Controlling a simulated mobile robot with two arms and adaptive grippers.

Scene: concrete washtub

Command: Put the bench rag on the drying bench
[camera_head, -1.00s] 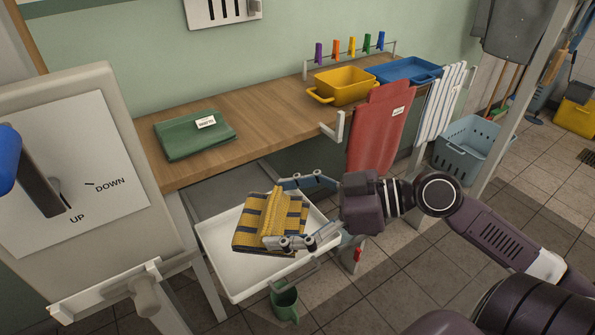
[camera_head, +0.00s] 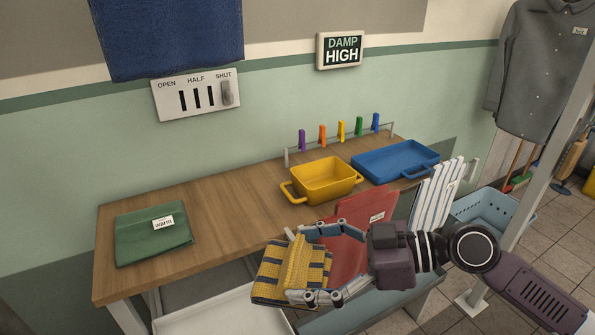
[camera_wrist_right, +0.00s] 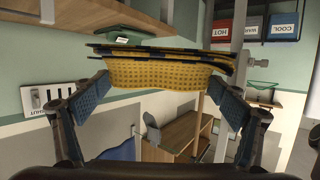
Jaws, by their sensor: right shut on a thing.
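The bench rag (camera_head: 275,283), a folded yellow cloth with dark stripes, is in my right gripper (camera_head: 300,264). The fingers are shut on its raised middle fold, and the rag's flaps spread out below. It hangs in front of the drying bench (camera_head: 210,212), by its front edge, and hides part of that edge. In the right wrist view the rag (camera_wrist_right: 160,75) spans the space between the two fingers. The wooden bench top has a bare stretch between a folded green cloth (camera_head: 152,240) labelled "warm" and the yellow tub. My left gripper is not in view.
A yellow tub (camera_head: 322,181) and a blue tray (camera_head: 395,160) stand on the bench's right part, before a rail of coloured pegs (camera_head: 341,131). A red cloth (camera_head: 362,235) and a striped towel (camera_head: 436,195) hang at the front. A white tray (camera_head: 215,318) is below.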

